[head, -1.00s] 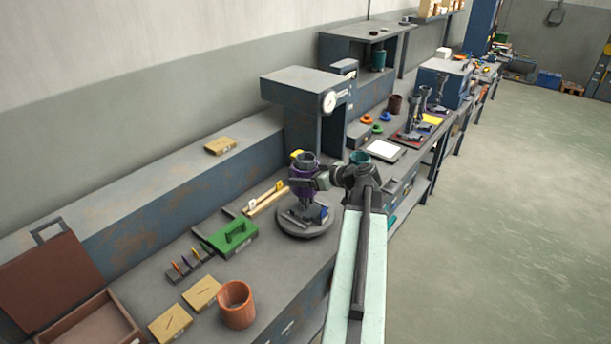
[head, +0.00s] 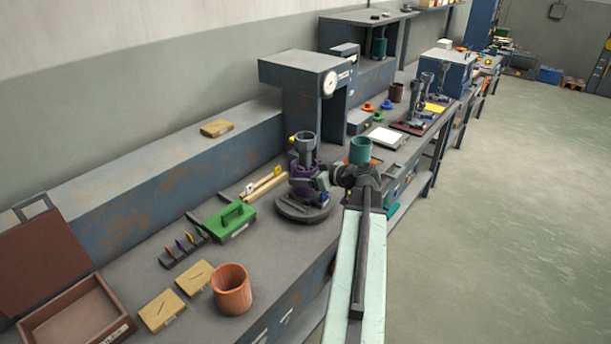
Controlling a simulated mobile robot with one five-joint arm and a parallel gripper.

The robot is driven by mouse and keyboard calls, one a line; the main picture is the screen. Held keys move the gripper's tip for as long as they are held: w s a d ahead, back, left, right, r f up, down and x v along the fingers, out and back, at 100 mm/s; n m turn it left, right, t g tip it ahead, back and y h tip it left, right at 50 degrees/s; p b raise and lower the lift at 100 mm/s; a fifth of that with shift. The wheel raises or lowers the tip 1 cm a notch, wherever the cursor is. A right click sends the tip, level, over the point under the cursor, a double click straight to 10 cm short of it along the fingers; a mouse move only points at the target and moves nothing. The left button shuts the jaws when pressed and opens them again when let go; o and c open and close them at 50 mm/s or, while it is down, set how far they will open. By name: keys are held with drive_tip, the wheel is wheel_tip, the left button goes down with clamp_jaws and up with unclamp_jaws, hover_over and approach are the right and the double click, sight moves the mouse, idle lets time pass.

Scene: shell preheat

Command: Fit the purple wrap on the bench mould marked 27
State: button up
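The purple wrap (head: 299,187) is around the lower part of a grey upright mould (head: 306,146). The mould stands on a round dark base (head: 303,212) on the bench, and its bare upper part rises above the wrap. No number on the mould is readable. My gripper (head: 319,184) is at the right side of the mould, level with the wrap, and looks close to or touching it. Whether its fingers are open or shut on the wrap is too small to tell. The wrap's right side is partly hidden by the gripper.
A gauge press (head: 300,75) stands close behind the mould. A white pad (head: 386,136) and more moulds (head: 423,100) are further right.

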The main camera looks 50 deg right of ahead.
idle(0.4)
drive_tip(key=o, duration=1.4)
drive_tip(key=shift+s+r, duration=0.15)
drive_tip(key=p+v, duration=0.3)
drive_tip(key=v, duration=0.4)
drive_tip(key=shift+s, duration=0.3)
